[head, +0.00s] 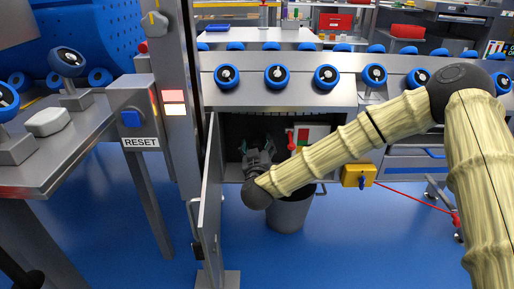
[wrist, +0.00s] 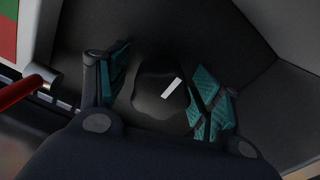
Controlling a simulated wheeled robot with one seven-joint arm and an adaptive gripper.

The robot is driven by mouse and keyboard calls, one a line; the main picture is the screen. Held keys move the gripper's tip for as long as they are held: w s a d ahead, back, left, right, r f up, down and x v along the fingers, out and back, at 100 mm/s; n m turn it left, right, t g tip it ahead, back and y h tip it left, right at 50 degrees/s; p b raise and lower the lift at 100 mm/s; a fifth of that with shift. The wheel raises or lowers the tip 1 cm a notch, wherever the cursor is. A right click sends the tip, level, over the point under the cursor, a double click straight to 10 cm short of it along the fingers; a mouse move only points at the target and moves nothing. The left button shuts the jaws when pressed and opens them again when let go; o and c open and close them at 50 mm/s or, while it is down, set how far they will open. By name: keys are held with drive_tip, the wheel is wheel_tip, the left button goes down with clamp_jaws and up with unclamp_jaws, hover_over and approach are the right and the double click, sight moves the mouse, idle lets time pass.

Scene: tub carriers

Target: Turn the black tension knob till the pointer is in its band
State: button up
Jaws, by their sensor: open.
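The black tension knob (wrist: 150,92) shows in the wrist view as a dark lobed shape with a white mark that slants up to the right. My gripper (wrist: 158,95) has its two teal-padded fingers apart, one on each side of the knob. The right pad is close to the knob; I cannot tell whether it touches. In the head view my gripper (head: 257,148) reaches into the open cabinet and hides the knob. A red and green panel (head: 303,136) is beside it, and its edge shows in the wrist view (wrist: 8,28). No pointer can be made out.
A red-handled lever (head: 291,142) stands close to the right of my gripper. The open cabinet door (head: 209,215) is on the left. A grey bin (head: 286,213) stands below, and a yellow switch box (head: 358,176) is to the right. Blue rollers (head: 276,76) line the top.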

drive_tip(key=shift+c, duration=0.2)
drive_tip(key=c, duration=1)
drive_tip(key=shift+r+m+p, duration=0.2)
drive_tip(key=shift+m+p, duration=0.1)
drive_tip(key=shift+p, duration=0.45)
